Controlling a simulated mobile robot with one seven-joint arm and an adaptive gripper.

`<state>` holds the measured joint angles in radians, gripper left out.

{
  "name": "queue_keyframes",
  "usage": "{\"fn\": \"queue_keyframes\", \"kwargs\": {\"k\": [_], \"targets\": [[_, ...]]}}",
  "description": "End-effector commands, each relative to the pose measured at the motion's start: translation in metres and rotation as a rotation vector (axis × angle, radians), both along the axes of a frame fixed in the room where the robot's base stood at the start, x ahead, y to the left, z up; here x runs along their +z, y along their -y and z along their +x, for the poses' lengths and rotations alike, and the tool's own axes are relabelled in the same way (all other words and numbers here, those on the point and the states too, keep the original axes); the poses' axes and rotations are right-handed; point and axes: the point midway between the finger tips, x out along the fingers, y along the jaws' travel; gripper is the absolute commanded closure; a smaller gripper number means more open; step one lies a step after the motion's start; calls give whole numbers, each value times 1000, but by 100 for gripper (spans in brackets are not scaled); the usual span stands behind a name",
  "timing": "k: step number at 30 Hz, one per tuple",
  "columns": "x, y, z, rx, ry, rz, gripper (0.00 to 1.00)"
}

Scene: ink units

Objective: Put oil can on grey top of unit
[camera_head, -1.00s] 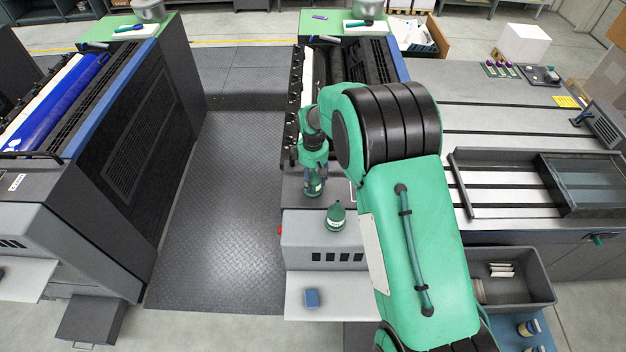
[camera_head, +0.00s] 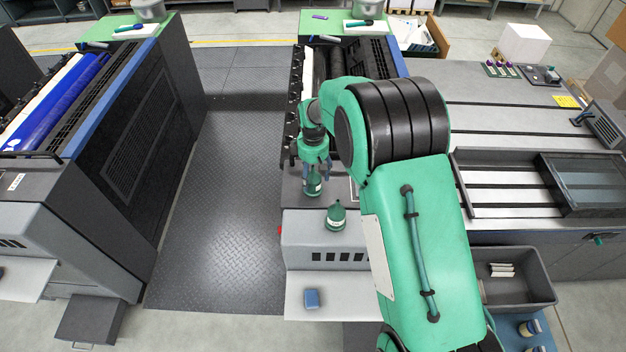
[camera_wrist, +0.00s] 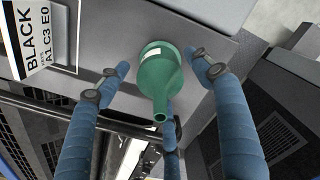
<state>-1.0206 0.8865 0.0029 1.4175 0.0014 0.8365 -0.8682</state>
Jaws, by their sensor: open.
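A green oil can (camera_head: 313,184) with a pale label stands on the grey top of the unit (camera_head: 296,197), below my gripper (camera_head: 315,172). In the wrist view the oil can (camera_wrist: 158,72) is seen from above, spout towards the camera, between my spread blue fingers (camera_wrist: 160,95). The fingers are open, with gaps to the can on both sides. A second, similar green can (camera_head: 335,216) stands nearer the front, on the unit's lower grey housing; the wrist view does not show it.
A white card marked BLACK (camera_wrist: 38,35) lies beside the can. Black rollers (camera_head: 328,70) lie behind my gripper. A blue block (camera_head: 312,299) sits on the white front shelf (camera_head: 340,305). The ribbed floor plate (camera_head: 215,230) on the left is clear.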

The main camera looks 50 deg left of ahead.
Motion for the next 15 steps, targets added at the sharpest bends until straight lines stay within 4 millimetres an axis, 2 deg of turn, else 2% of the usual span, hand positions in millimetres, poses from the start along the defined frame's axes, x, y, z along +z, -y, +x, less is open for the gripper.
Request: {"fn": "queue_keyframes", "kwargs": {"k": [15], "targets": [[80,0,0,0,1,1,34]]}}
